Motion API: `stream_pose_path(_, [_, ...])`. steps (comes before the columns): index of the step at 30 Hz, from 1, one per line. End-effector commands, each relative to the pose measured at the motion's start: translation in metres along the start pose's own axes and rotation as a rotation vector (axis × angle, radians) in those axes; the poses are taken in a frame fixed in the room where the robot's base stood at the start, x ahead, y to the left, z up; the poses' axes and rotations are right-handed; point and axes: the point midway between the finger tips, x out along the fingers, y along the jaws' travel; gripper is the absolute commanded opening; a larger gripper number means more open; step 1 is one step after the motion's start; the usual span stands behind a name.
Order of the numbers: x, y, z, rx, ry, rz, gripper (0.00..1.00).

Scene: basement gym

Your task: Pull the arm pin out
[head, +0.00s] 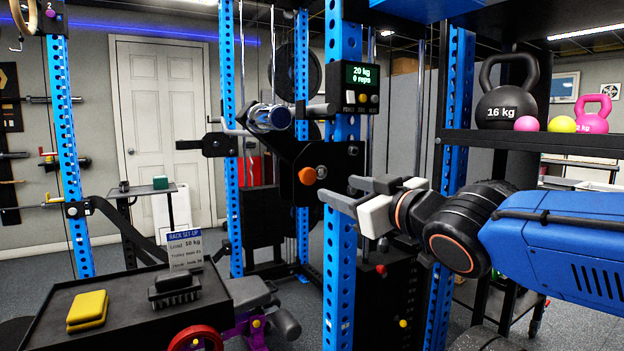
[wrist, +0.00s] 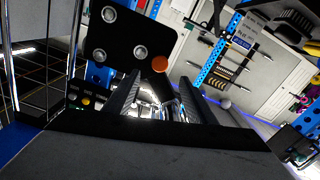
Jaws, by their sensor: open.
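The arm pin shows as an orange round knob (head: 307,176) on a black bracket plate (head: 330,165) fixed to the blue rack upright. In the wrist view the knob (wrist: 160,64) sits at the lower corner of the black plate (wrist: 125,40), beside several silver bolts. My gripper (head: 338,188) is open and empty, just right of and slightly below the knob in the head view. In the wrist view the gap between my fingers (wrist: 158,95) lies just below the knob. The fingers look apart from it. The pin's shaft is hidden behind the knob.
A display reading 20 kg, 0 reps (head: 361,75) hangs on the blue upright (head: 342,250). A shelf (head: 560,142) with kettlebells stands above my arm at right. A black tray table (head: 130,318) with a yellow block (head: 88,311) and a brush (head: 174,289) is front left.

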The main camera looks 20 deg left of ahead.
Motion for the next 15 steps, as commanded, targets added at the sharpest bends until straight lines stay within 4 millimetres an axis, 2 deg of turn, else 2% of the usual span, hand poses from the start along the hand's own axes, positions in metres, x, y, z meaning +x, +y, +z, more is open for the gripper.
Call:
stream_pose_path(5, [0.012,-0.001,-0.002,-0.002,0.004,-0.004,0.5])
stream_pose_path(15, [0.061,-0.001,-0.001,-0.001,0.002,-0.002,0.5])
